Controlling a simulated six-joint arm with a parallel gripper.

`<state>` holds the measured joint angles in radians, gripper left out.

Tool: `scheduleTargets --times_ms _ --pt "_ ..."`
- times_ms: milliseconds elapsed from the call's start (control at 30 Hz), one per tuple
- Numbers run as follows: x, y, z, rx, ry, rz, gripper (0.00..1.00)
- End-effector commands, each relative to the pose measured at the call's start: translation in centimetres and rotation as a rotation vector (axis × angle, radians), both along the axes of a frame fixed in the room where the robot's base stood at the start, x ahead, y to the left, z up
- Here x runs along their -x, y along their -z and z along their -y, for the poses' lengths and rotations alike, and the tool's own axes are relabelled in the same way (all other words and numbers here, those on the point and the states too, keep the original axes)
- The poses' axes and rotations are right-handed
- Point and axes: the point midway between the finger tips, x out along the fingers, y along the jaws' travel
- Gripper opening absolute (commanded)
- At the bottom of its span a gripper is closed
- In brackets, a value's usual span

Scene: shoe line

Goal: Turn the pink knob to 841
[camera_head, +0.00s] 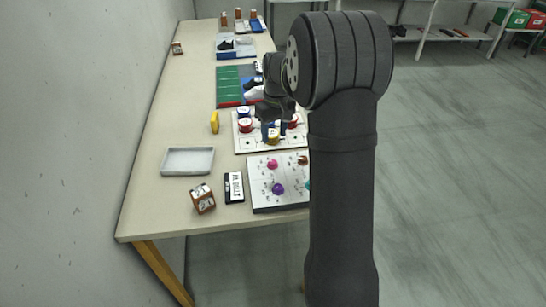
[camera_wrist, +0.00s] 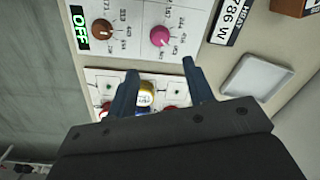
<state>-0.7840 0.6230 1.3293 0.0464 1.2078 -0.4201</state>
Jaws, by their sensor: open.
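The pink knob (camera_head: 272,164) sits on a white panel (camera_head: 262,203) near the table's front, with a printed dial around it. It also shows in the wrist view (camera_wrist: 160,36), with small numbers around it that I cannot read surely. My gripper (camera_wrist: 160,70) is open and empty, its two fingers apart. In the head view my gripper (camera_head: 275,129) is over the board behind the panel, apart from the pink knob. A brown knob (camera_wrist: 102,28) stands beside the pink one, near a green OFF display (camera_wrist: 79,30).
A purple knob (camera_head: 278,189) is on the same panel; my arm hides its right side. Behind it is a white board (camera_head: 241,148) with red, blue and yellow pieces. A black label plate (camera_head: 234,187), brown box (camera_head: 203,198) and grey tray (camera_head: 188,173) stand left.

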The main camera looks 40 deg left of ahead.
Motion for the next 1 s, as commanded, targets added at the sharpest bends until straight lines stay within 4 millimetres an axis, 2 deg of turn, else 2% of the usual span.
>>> scheduleTargets --times_ms 33,200,433,633,933,1000 --pt "0.1 1.3 0.0 0.004 0.000 -0.004 0.48" --pt "0.3 5.0 0.0 0.004 0.000 -0.004 0.48" --pt "0.4 8.9 -0.1 0.002 0.001 -0.002 0.48" --pt "0.5 10.4 -0.2 0.001 0.001 0.000 0.48" --pt "0.5 10.6 -0.2 0.000 0.001 0.000 0.48" --pt "0.5 10.6 -0.2 0.000 0.001 0.000 0.34"
